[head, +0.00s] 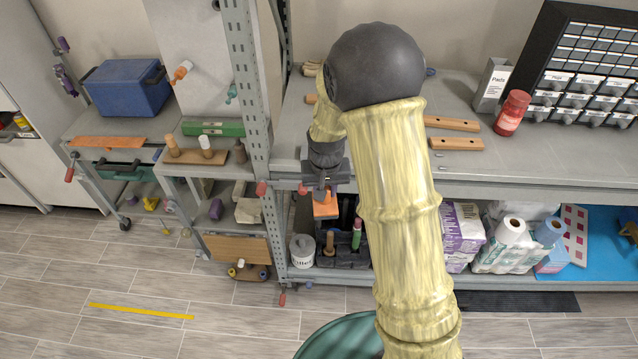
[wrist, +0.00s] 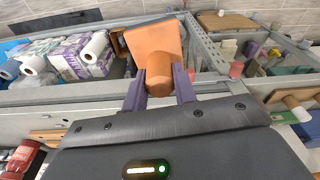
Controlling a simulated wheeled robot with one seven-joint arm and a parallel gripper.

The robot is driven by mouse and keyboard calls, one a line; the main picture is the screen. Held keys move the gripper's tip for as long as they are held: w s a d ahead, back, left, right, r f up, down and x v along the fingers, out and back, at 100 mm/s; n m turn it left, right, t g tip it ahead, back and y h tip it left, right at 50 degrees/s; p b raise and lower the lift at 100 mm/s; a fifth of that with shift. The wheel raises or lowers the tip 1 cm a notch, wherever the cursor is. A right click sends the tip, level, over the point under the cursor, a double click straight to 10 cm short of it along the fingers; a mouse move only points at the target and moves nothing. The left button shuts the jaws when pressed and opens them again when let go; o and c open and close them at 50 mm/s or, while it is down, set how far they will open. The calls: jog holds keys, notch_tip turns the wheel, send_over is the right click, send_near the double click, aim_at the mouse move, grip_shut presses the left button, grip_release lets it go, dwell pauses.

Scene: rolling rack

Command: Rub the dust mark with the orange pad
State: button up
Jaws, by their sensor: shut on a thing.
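The orange pad (head: 326,209) hangs below my gripper (head: 325,187) at the front edge of the grey workbench, in front of its open lower level. In the wrist view the orange pad (wrist: 156,42) has a flat square face and a rounded orange handle. The two purple fingers of my gripper (wrist: 160,84) are shut on that handle. I cannot make out the dust mark in either view. My forearm hides part of the bench in the head view.
The workbench top (head: 465,165) holds wooden handles, a red jar (head: 512,113) and a drawer cabinet (head: 580,70). Below stand a dark caddy (head: 343,255), a white tub (head: 302,250) and paper rolls (head: 512,230). A rolling rack (head: 190,185) stands left, beside a metal upright (head: 247,90).

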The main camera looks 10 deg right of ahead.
jog(key=d+f, duration=0.6)
jog(key=f, duration=0.5)
jog(key=shift+w+f+n, duration=0.25)
jog(key=shift+w+n, duration=0.05)
jog(key=shift+w, duration=0.05)
jog(key=shift+w+d, duration=0.1)
jog(key=shift+d, duration=0.1)
